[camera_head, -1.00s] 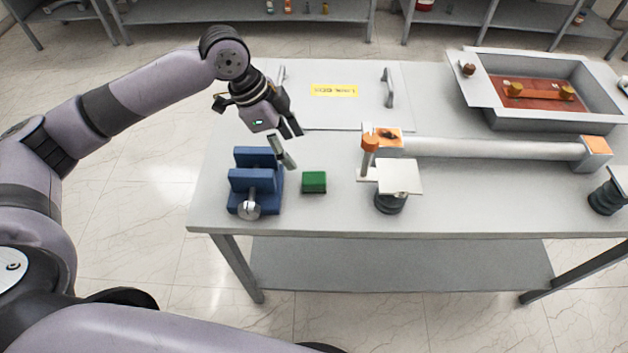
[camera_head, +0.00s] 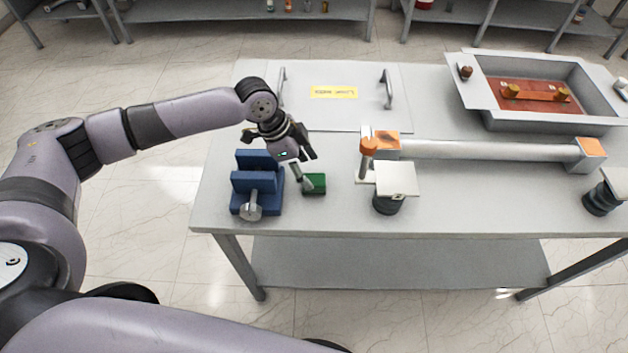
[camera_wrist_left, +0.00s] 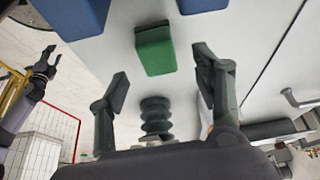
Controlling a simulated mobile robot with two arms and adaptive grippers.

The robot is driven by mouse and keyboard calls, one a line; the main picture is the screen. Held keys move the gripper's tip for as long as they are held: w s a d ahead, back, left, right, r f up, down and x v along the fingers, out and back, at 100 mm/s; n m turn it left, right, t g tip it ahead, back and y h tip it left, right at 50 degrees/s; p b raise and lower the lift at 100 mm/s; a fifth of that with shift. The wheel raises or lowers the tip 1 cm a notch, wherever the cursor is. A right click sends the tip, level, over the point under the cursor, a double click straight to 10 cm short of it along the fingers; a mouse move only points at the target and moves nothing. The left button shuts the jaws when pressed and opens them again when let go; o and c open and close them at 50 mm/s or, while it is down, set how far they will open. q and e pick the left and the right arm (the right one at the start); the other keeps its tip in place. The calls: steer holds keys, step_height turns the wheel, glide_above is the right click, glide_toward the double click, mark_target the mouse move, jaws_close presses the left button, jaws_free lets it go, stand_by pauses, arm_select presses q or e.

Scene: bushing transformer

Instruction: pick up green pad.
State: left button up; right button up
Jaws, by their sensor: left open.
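The green pad (camera_head: 315,184) is a small block lying on the grey table, just right of the blue vise-like fixture (camera_head: 257,184). It also shows in the left wrist view (camera_wrist_left: 155,50), beyond my fingertips. My left gripper (camera_head: 308,169) is open above the pad, angled down, and one finger overlaps the pad's left side in the head view. In the left wrist view the fingers of this gripper (camera_wrist_left: 162,74) are spread apart with nothing between the tips. Contact with the pad cannot be told. Another dark gripper, seemingly my right one (camera_wrist_left: 42,65), shows small at the left wrist view's left.
A square white plate on a dark ribbed stand (camera_head: 396,180) stands right of the pad. An orange-ended grey cylinder (camera_head: 485,150) lies behind it. A grey tray (camera_head: 605,108) is at the back right. A handled panel (camera_head: 335,117) lies behind the gripper.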

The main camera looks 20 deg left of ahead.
mark_target(314, 179)
arm_select(q)
steer(key=p+x, duration=0.1)
steer(key=x, duration=0.3)
steer(key=shift+s+d+f+p, duration=0.1)
steer(key=shift+d+f+p, duration=0.1)
steer(key=shift+p, duration=0.1)
steer(key=shift+f, duration=0.25)
steer(key=shift+c, duration=0.4)
steer(key=c, duration=1.1)
steer(key=shift+r, duration=0.1)
steer(key=shift+c, duration=0.2)
step_height(314, 179, up, 20)
steer(key=b, duration=0.3)
